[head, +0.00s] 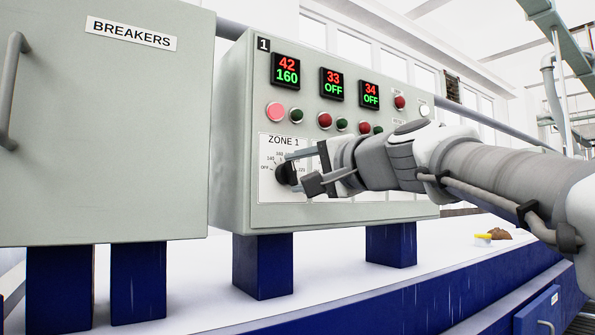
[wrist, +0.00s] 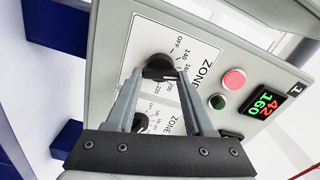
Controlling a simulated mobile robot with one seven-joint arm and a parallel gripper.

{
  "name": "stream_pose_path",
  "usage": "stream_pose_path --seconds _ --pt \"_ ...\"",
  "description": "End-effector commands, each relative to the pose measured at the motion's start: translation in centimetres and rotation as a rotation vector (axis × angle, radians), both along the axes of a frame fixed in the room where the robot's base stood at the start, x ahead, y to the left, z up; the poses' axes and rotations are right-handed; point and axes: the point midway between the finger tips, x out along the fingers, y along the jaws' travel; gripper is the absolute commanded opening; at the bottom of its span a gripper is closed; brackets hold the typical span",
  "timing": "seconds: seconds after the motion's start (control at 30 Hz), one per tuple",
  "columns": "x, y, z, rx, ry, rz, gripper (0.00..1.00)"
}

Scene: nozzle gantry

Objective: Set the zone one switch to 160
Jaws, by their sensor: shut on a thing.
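The zone one switch is a black rotary knob (head: 285,173) on a white plate marked ZONE 1, with a dial scale around it, on the grey control panel. In the wrist view the knob (wrist: 159,66) sits between my fingertips. My gripper (head: 290,171) reaches in from the right and is shut on the knob; its fingers (wrist: 162,76) stand on either side of it. The fingers cover part of the scale, so the pointer's exact mark is hard to read. The zone one display (head: 287,71) shows 42 in red and 160 in green; it also shows in the wrist view (wrist: 266,103).
Two more displays (head: 332,84) (head: 370,95) show 33 OFF and 34 OFF. A lit pink button (head: 276,112) and a green button (head: 297,116) sit above the knob. A second knob (wrist: 140,122) is beside it. A BREAKERS cabinet (head: 110,150) stands left.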

Motion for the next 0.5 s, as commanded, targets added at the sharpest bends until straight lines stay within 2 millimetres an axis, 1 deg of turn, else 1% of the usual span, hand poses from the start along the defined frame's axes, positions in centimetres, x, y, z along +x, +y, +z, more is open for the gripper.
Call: stream_pose_path --seconds 0.37,0.4,0.47,0.5 --pt "0.01 0.01 -0.07 0.003 0.003 0.001 0.0" --pt "0.01 0.01 -0.07 0.003 0.003 0.001 0.57" --pt "0.01 0.01 -0.06 0.003 0.003 0.001 0.68" --pt "0.0 0.0 -0.06 0.003 0.003 0.001 0.75"
